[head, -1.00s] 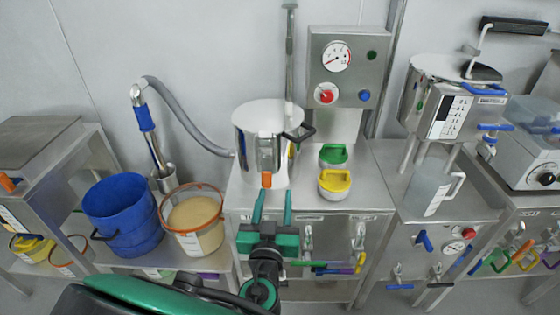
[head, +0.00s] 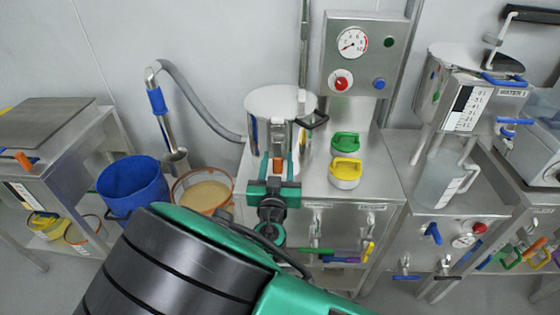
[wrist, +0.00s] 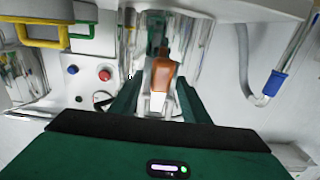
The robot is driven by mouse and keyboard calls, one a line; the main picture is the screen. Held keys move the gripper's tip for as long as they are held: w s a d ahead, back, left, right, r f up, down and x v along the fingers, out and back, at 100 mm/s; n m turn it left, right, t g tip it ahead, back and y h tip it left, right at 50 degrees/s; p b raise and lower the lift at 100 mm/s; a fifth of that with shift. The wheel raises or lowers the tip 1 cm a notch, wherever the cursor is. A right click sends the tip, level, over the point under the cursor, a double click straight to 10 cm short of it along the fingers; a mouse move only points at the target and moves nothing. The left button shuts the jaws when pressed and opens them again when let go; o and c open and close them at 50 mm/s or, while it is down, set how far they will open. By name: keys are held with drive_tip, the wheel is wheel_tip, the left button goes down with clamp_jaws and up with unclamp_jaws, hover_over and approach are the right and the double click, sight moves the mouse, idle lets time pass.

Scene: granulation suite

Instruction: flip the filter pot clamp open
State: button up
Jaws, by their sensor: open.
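The filter pot (head: 280,104) is a steel pot with a lid and a black side handle, standing on the steel cabinet. Its clamp (head: 277,164) hangs down the front wall and ends in an orange tab. My gripper (head: 276,162) is open at the pot's front, with one green finger on each side of the tab. In the wrist view the orange tab (wrist: 163,73) shows between the two fingers of my gripper (wrist: 157,98), with a gap on each side. The pot wall behind the clamp is partly hidden by the fingers.
A green-handled pot (head: 345,142) and a yellow-handled pot (head: 346,172) stand right of the filter pot. A gauge panel (head: 358,60) rises behind. A blue bucket (head: 130,188) and a tub of beige material (head: 203,190) stand to the left.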

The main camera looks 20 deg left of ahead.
drive_tip(key=shift+w, duration=0.1)
clamp_jaws()
